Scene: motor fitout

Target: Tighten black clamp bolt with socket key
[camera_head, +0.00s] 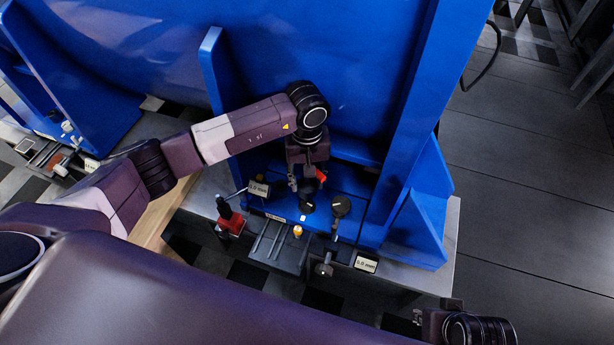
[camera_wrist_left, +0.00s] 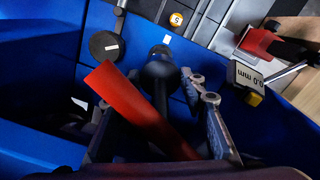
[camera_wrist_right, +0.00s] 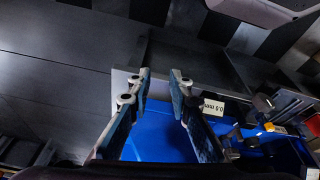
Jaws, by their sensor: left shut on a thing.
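My left gripper (camera_head: 307,183) is over the blue fixture and shut on a dark socket key (camera_wrist_left: 172,125). The key's rounded black end points at a dark bolt (camera_wrist_left: 160,49) on the blue plate. Whether the key touches the bolt is unclear. A red bar (camera_wrist_left: 140,108) crosses between the fingers in the left wrist view; it shows as a small red patch in the head view. A black round knob (camera_wrist_left: 104,45) stands beside the bolt; it also shows in the head view (camera_head: 340,206). My right gripper (camera_wrist_right: 160,77) is open and empty, away from the key.
A red-and-black tool (camera_head: 232,222) stands left of the fixture, near a 0.0 mm label (camera_head: 259,188). Blue upright walls (camera_head: 408,110) flank the work area. Grey floor (camera_head: 520,190) lies open at right.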

